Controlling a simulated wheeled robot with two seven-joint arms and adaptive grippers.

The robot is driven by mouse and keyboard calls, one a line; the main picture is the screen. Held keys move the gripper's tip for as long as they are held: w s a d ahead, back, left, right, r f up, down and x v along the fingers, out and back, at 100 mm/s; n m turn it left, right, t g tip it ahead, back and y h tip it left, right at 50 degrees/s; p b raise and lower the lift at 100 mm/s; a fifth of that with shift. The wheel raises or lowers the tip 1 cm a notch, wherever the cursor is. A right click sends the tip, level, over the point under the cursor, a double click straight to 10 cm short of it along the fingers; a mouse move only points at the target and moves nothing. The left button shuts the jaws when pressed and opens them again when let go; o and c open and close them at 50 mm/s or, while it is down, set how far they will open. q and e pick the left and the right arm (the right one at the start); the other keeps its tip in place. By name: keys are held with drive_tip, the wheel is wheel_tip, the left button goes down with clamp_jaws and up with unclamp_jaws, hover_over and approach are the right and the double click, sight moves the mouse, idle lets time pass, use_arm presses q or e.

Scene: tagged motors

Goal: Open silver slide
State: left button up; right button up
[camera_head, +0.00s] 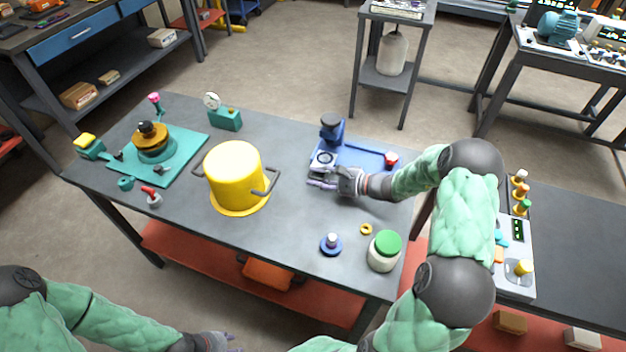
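A blue device (334,132) with a dark round top stands on a blue base plate (362,155) at the right part of the grey table. A small silver part (322,158), which looks like the slide, sits low at the front of the device. My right gripper (322,180) is right at the front of this silver part, pointing left. Its fingers are small and partly merge with the silver part, so I cannot tell whether they touch or grip it. My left gripper (228,343) is at the bottom edge, away from the table top, and partly cut off.
A red knob (391,159) is on the base plate beside my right forearm. A yellow pot (236,178) stands mid-table. A green-lidded jar (384,251), a blue disc with a peg (331,244) and a yellow ring (366,229) lie in front. A teal plate (185,165) with a motor is left.

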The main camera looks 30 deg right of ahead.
drive_tip(key=shift+x, duration=0.9)
clamp_jaws()
drive_tip(key=shift+a, duration=0.1)
drive_tip(key=shift+f, duration=0.1)
